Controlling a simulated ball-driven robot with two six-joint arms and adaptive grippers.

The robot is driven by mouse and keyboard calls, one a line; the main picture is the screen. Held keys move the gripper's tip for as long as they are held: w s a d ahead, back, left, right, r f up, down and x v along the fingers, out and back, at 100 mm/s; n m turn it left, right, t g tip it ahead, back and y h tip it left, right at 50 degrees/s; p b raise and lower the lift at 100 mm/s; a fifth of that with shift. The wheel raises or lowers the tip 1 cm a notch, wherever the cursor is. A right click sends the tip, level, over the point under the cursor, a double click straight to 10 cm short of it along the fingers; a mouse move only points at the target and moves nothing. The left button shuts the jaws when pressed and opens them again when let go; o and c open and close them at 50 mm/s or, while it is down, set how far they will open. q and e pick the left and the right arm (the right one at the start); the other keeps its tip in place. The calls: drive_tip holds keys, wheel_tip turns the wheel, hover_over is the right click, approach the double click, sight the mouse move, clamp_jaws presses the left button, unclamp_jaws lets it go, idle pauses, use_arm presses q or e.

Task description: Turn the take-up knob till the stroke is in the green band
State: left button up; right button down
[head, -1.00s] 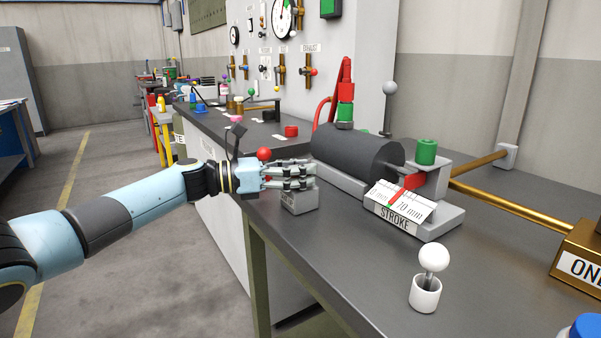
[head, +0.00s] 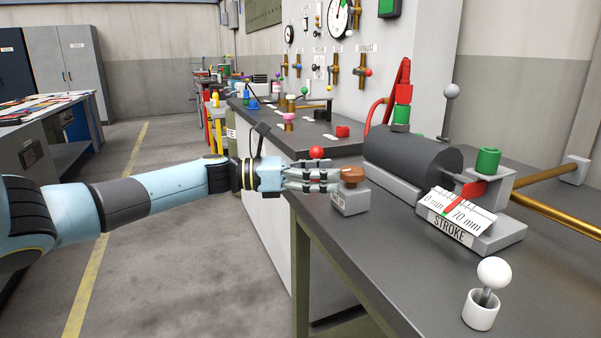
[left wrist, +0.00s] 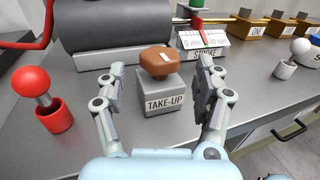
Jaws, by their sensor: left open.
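The brown take-up knob (head: 352,175) sits on a grey block labelled TAKE-UP, near the bench's front edge. In the left wrist view the knob (left wrist: 157,62) stands between and just beyond my fingertips, with a gap on each side. My left gripper (head: 336,181) is open and empty, just left of the knob in the head view. The STROKE scale (head: 453,222), marked 0 mm and 70 mm, is right of the knob. Its red pointer (head: 459,201) crosses the scale, and a little green shows beside its lower end. The exact reading is too small to tell. My right gripper is not in view.
A red ball-topped lever (left wrist: 35,85) stands left of the knob in the left wrist view. A white ball-topped lever (head: 493,275) stands at the front right. Bare bench top lies between it and the knob block.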

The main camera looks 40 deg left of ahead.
use_arm(q)
drive_tip(key=v, duration=0.6)
drive_tip(key=shift+s, duration=0.15)
